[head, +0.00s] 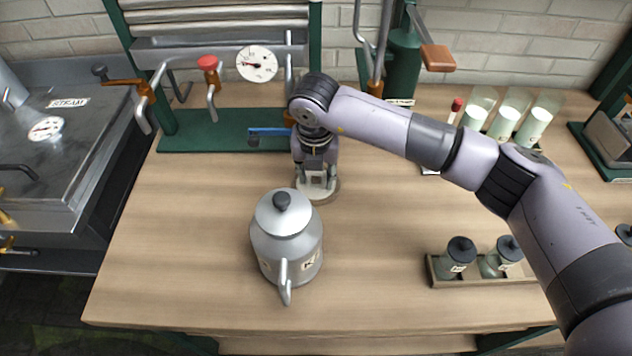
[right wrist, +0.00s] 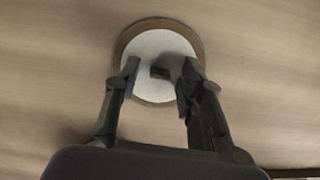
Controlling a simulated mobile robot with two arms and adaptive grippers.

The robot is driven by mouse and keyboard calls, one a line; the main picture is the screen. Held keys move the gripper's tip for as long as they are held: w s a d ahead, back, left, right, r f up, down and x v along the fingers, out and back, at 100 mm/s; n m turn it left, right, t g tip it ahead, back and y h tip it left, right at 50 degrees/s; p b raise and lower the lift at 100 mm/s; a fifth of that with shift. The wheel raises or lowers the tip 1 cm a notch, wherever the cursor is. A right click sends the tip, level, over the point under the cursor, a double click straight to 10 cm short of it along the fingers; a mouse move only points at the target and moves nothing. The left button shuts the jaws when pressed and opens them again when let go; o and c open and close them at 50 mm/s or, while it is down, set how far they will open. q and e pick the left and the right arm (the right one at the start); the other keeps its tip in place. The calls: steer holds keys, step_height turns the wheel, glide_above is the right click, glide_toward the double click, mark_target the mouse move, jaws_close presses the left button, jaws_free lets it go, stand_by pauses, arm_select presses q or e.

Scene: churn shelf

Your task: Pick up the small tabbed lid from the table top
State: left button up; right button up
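The small tabbed lid (right wrist: 160,42) is a pale round disc with a brown rim and a small dark tab at its middle. It lies flat on the table top. In the head view the lid (head: 328,193) shows partly under my right gripper (head: 317,181), just behind the kettle. In the right wrist view my right gripper (right wrist: 160,72) is open over the lid, with one fingertip on each side of the tab and gaps between. Whether the fingertips touch the lid's surface I cannot tell. My left gripper is not in view.
A grey kettle (head: 288,245) stands close in front of the lid. A green-based rig with a gauge (head: 257,64) is behind. Jars in a wooden tray (head: 438,284) stand front right, and pale-filled glasses (head: 504,122) back right. The table's front left is clear.

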steer(key=c, duration=0.7)
steer(key=shift+r, duration=0.15)
